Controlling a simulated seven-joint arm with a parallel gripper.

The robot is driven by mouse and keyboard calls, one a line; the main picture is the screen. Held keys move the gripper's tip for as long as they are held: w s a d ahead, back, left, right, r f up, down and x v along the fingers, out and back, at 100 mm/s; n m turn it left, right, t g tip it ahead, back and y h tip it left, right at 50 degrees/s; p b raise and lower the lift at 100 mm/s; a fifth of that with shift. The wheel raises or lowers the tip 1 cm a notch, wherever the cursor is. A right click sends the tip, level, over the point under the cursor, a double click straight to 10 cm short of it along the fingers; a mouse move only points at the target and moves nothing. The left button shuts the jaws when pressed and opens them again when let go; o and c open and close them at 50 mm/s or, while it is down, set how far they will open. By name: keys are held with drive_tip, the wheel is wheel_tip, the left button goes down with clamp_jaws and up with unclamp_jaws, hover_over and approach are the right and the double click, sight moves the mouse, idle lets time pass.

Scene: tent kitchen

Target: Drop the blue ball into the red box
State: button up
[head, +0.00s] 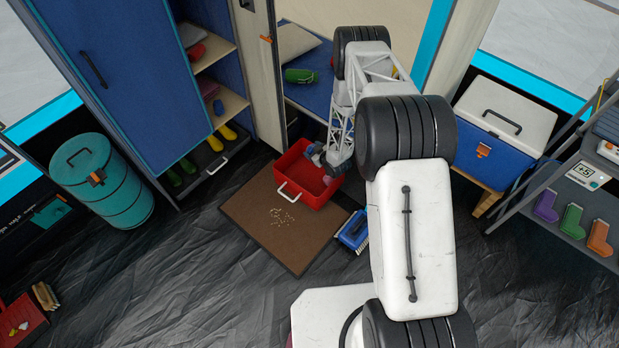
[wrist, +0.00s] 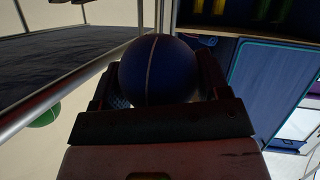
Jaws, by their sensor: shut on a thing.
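The red box (head: 293,188) is open-topped with a white handle on its near side. It sits on the brown mat in the head view. The blue ball (wrist: 158,68) has a thin pale seam and fills the space between my fingers in the wrist view. My gripper (wrist: 158,92) is shut on it. In the head view my gripper (head: 323,158) overlaps the back right part of the red box. Its height above the box is hard to tell, and the ball is hardly distinguishable there.
The brown mat (head: 258,228) carries pale crumbs. A blue brush-like item (head: 354,230) lies at the mat's right edge. An open cabinet (head: 222,100) with boots stands behind left, a teal barrel (head: 103,182) left of it. A blue-and-white cooler (head: 500,125) stands right.

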drive_tip(key=shift+f, duration=0.15)
drive_tip(key=shift+f, duration=2.8)
drive_tip(key=o, duration=1)
drive_tip(key=shift+r, duration=0.15)
drive_tip(key=shift+r, duration=1.55)
drive_tip(key=s+d+r, duration=0.1)
drive_tip(key=s, duration=1.5)
drive_tip(key=shift+d+r, duration=0.25)
drive_tip(key=shift+r, duration=0.05)
